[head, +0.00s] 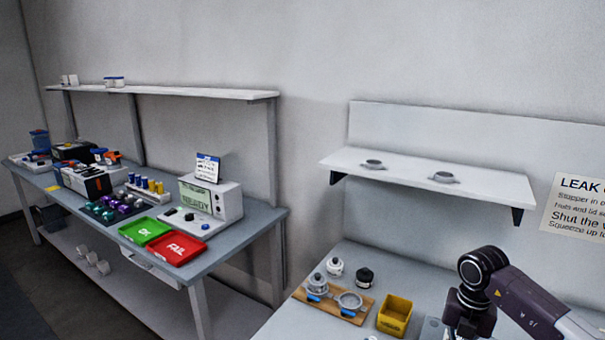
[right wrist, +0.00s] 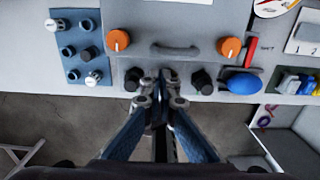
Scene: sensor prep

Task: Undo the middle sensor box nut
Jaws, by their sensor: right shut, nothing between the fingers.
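In the right wrist view a light grey box (right wrist: 205,22) carries a dark handle (right wrist: 175,50) between two orange knobs. I take it to be the sensor box. Along its lower edge are a left black nut (right wrist: 133,78) and a right black nut (right wrist: 201,80). My right gripper (right wrist: 160,76) is shut and empty, its fingertips at the edge between these two nuts. The middle nut is hidden or cannot be told from the dark fingertips, so I cannot tell whether they touch it. My left gripper is not in view.
A blue block with several fittings (right wrist: 68,50) lies left of the box; a blue oval part (right wrist: 244,84) lies to the right. In the head view a yellow bin (head: 395,315) and a wooden board (head: 328,308) stand on the bench, below a white shelf (head: 400,166).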

